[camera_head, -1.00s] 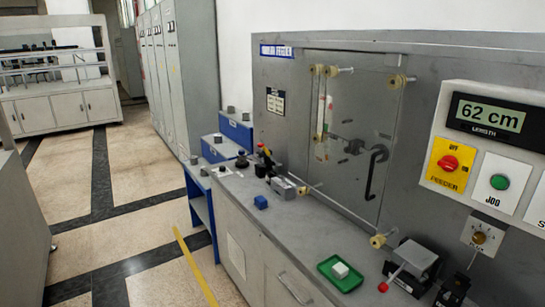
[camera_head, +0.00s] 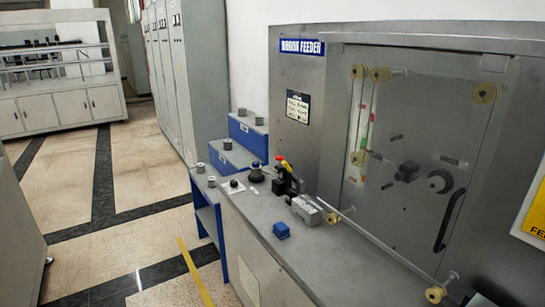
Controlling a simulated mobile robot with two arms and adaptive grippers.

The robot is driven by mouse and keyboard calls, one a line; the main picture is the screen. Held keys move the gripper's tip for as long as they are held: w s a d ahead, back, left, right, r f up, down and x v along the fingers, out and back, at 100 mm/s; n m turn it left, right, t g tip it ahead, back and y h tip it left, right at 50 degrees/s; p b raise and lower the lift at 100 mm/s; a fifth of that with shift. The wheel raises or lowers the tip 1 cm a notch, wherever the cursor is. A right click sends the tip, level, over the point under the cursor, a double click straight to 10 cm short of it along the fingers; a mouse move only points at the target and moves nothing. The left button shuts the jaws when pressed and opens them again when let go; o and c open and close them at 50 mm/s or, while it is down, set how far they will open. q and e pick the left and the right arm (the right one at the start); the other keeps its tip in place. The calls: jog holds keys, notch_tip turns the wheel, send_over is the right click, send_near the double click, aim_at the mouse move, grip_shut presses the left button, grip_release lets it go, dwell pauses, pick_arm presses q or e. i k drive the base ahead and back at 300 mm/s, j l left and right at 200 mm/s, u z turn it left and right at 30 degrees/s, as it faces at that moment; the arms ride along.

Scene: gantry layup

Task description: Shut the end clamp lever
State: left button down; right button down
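A small black device (camera_head: 287,181) with a red and yellow upright part (camera_head: 285,165) stands on the far end of the grey bench of the ribbon feeder (camera_head: 440,130). A grey block (camera_head: 307,210) sits just in front of it, at the start of a thin rod along the panel. I cannot tell which of these is the end clamp lever, or whether a lever is up or down. The red-knobbed lever at the bench's near end is outside the current view. Neither of my grippers is in view.
A blue block (camera_head: 281,230) and a black knob (camera_head: 256,172) are on the bench. A blue stepped stand (camera_head: 236,157) with grey spools is behind its far end. Open floor (camera_head: 130,190) lies left, with grey cabinets beyond.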

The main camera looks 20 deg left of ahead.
aim_at(292, 173)
jog(key=i+j+u, duration=0.1)
jog(key=i+j, duration=0.35)
jog(key=i+j+u, duration=0.1)
jog(key=i+j, duration=0.3)
jog(key=i, duration=0.25)
